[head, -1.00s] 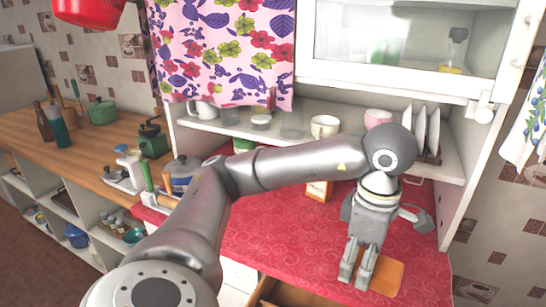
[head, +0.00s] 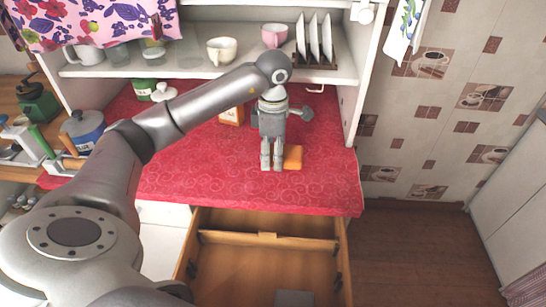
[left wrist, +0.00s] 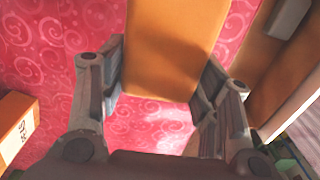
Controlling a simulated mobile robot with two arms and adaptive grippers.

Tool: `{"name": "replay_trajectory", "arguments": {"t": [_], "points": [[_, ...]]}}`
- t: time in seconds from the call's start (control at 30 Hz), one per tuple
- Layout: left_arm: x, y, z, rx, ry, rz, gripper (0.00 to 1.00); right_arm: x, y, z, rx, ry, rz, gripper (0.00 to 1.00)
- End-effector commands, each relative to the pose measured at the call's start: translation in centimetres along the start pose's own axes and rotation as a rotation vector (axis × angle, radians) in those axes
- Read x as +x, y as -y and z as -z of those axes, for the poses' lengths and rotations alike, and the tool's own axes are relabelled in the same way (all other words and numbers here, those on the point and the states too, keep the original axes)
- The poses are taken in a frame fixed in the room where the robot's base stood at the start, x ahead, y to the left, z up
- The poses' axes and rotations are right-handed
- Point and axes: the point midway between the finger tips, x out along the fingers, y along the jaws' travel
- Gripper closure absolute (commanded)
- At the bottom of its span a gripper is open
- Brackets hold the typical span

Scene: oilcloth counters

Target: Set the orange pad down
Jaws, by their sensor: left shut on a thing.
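The orange pad (head: 293,157) shows at the right side of my left gripper (head: 271,166), over the front part of the red oilcloth counter (head: 200,178). In the left wrist view the pad (left wrist: 172,45) is a flat orange slab between the two fingers of my left gripper (left wrist: 160,100), which is shut on it. The fingers hide part of the pad in the head view. I cannot tell whether the pad touches the cloth. My right gripper is not in view.
An open wooden drawer (head: 264,241) juts out below the counter's front edge. Behind my gripper stand a small orange-and-white box (head: 232,115) and, on the shelf, cups (head: 222,50) and a plate rack (head: 316,63). Clear red cloth lies right of the pad.

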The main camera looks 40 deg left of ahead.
Motion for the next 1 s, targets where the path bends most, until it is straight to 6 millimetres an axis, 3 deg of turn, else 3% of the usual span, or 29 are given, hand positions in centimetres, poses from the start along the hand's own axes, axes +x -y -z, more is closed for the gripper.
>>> {"name": "replay_trajectory", "arguments": {"t": [0.2, 0.43, 0.83, 0.87, 1.0], "points": [[1.5, -1.2, 0.1, -0.002, -0.002, 0.003, 0.59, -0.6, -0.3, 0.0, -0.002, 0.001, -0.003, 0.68], [4.2, -1.2, 0.1, 0.000, 0.000, 0.001, 0.59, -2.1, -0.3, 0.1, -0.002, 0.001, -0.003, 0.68], [5.0, -1.3, 0.1, 0.000, 0.000, -0.001, 0.59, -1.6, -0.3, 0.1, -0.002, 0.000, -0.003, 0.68], [4.9, -1.3, 0.1, 0.000, 0.000, -0.001, 0.40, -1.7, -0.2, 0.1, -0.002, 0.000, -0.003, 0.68], [4.8, -1.2, 0.1, 0.000, 0.000, -0.001, 0.22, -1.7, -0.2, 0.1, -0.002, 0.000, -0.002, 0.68]]}}
